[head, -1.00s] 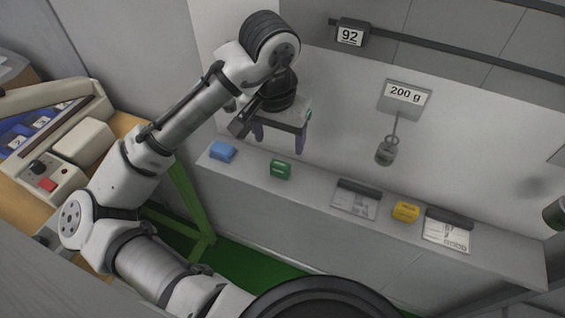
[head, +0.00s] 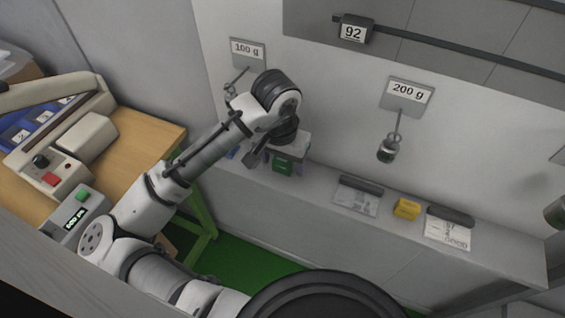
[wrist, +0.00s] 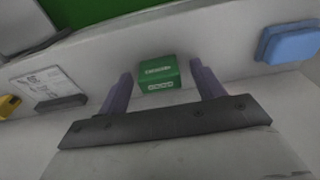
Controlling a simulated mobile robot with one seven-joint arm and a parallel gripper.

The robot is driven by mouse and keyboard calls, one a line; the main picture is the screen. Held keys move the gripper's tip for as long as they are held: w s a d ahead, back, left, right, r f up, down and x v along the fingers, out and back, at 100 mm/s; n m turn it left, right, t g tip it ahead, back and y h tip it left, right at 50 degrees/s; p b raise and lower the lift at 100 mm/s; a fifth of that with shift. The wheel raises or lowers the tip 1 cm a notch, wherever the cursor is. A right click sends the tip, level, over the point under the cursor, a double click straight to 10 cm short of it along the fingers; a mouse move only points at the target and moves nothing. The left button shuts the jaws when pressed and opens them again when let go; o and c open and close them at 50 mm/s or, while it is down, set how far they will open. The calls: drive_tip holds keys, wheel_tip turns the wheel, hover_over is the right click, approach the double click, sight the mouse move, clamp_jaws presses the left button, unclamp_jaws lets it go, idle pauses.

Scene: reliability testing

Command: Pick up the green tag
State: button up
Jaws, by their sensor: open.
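The green tag (head: 284,164) is a small block on the grey ledge (head: 322,188), partly hidden by my gripper in the head view. In the wrist view the green tag (wrist: 158,76) shows ahead, between the two fingers, with pale lettering on it. My gripper (wrist: 160,82) is open, one purple-grey finger to each side of the tag in the picture. I cannot tell whether the fingertips reach around it, and no contact is visible. In the head view my gripper (head: 288,170) is down over the ledge at the tag.
A blue tag (wrist: 290,43) lies to one side of the green one. A yellow tag (head: 406,208) and two clipped paper sheets (head: 356,196) (head: 448,230) lie farther right on the ledge. Weights hang on the wall behind, under a 100 g sign (head: 248,52) and a 200 g sign (head: 406,94).

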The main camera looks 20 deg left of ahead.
drive_tip(key=c, duration=1)
drive_tip(key=shift+c, duration=0.2)
